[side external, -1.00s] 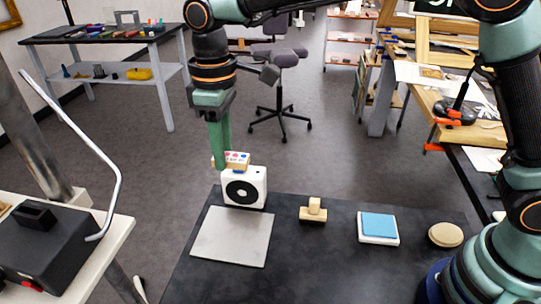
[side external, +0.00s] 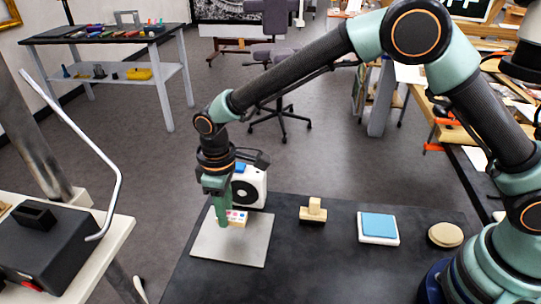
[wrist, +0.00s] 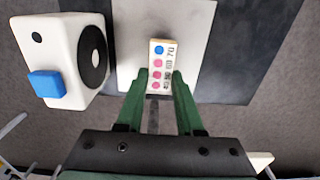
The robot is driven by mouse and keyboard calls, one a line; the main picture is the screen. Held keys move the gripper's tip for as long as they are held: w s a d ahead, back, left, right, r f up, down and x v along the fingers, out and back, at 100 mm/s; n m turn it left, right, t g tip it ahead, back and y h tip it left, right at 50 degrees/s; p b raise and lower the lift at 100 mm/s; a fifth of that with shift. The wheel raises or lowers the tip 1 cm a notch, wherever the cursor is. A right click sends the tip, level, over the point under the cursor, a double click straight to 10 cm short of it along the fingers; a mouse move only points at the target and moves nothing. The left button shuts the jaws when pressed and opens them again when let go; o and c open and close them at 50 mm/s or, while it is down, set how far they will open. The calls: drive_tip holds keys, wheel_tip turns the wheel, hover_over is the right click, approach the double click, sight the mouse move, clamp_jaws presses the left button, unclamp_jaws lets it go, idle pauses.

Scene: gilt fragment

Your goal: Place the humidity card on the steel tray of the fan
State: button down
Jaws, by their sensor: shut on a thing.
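The humidity card (side external: 237,217) is a small light block with coloured dots. In the wrist view the card (wrist: 158,66) shows a blue dot, pink dots and printed numbers. My gripper (wrist: 157,82) has its green fingers shut on the card at its near end. In the side view my gripper (side external: 226,220) is low over the steel tray (side external: 225,250), a flat grey plate. I cannot tell whether the card touches the tray. The fan (side external: 250,187) is a white box with a black round grille, behind the tray; it also shows in the wrist view (wrist: 70,60).
On the dark table, a wooden-handled block (side external: 313,211), a blue-topped white pad (side external: 378,228) and a round tan disc (side external: 445,235) stand to the right of the tray. A blue block (wrist: 47,85) sticks out from the fan. Bare table lies between the tray and these things.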

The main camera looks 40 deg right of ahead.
sight(229, 233)
drive_tip(key=shift+f, duration=2.25)
drive_tip(key=shift+f, duration=0.1)
drive_tip(key=c, duration=0.5)
unclamp_jaws()
drive_tip(key=shift+c, duration=0.2)
